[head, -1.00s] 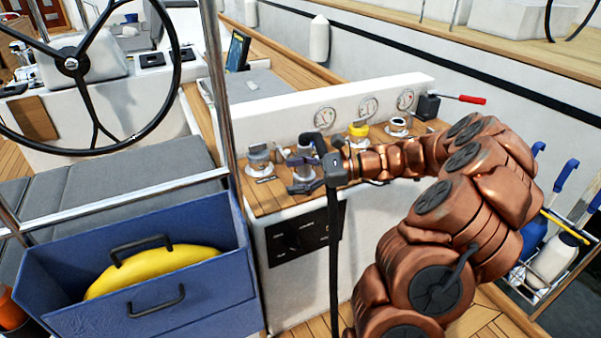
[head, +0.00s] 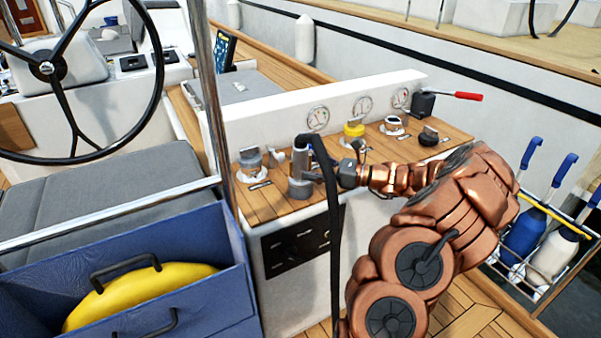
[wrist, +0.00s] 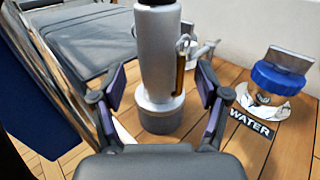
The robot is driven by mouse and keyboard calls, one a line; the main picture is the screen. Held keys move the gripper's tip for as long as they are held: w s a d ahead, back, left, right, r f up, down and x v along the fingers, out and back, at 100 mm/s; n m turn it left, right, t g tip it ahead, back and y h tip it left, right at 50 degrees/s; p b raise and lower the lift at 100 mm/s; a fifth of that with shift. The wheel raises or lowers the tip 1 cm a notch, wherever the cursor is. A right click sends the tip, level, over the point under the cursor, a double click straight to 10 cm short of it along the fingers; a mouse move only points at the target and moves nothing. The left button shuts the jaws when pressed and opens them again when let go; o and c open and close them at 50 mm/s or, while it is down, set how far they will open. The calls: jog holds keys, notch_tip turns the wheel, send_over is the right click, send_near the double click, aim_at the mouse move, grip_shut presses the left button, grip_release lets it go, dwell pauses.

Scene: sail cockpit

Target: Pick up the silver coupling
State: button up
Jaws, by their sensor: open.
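The silver coupling (head: 299,163) stands upright on the wooden panel, with a grey collar at its foot. A black hose (head: 334,215) arches from its top and hangs down in front of the panel, partly hiding my gripper. In the wrist view the coupling (wrist: 158,60) rises between the two fingers of my gripper (wrist: 161,88), with a small lever and a brass-coloured strip on its right side. The fingers are open, one on each side, with visible gaps to the coupling. In the head view my gripper (head: 335,174) reaches it from the right.
On the panel are a grey cap (head: 250,158) to the left, a yellow cap (head: 354,129) and a white-ringed fitting (head: 393,125) to the right. A blue cap (wrist: 279,78) labelled WATER is close by. A gauge wall (head: 290,125) stands behind. A blue box (head: 215,295) is at lower left.

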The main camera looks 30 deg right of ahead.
aim_at(301, 165)
jog(key=x, duration=0.3)
jog(key=shift+w+a, duration=0.1)
jog(key=shift+a, duration=0.1)
jog(key=shift+c, duration=0.2)
grip_shut()
dwell(0.3)
